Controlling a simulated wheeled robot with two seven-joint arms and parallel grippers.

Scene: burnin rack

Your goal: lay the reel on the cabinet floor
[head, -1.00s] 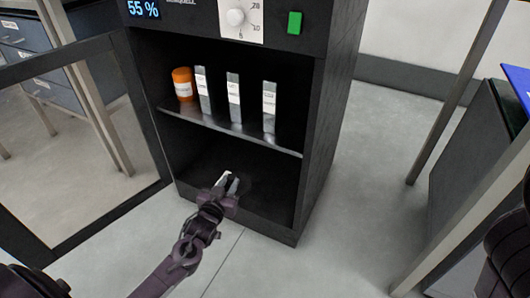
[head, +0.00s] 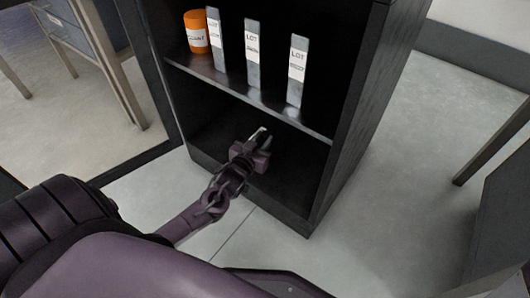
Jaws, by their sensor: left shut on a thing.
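The black cabinet (head: 352,130) stands open, with a shelf and a dark lower compartment. Its floor (head: 290,183) is in shadow. My left gripper (head: 262,137) reaches through the front opening into the lower compartment, below the shelf and low over the floor. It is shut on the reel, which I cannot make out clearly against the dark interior. Whether the reel touches the floor cannot be told. My right gripper is out of view.
The shelf (head: 240,99) above my gripper bears an orange jar (head: 196,35) and three grey boxes with white labels (head: 253,55). The glazed cabinet door (head: 75,90) is swung open at left.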

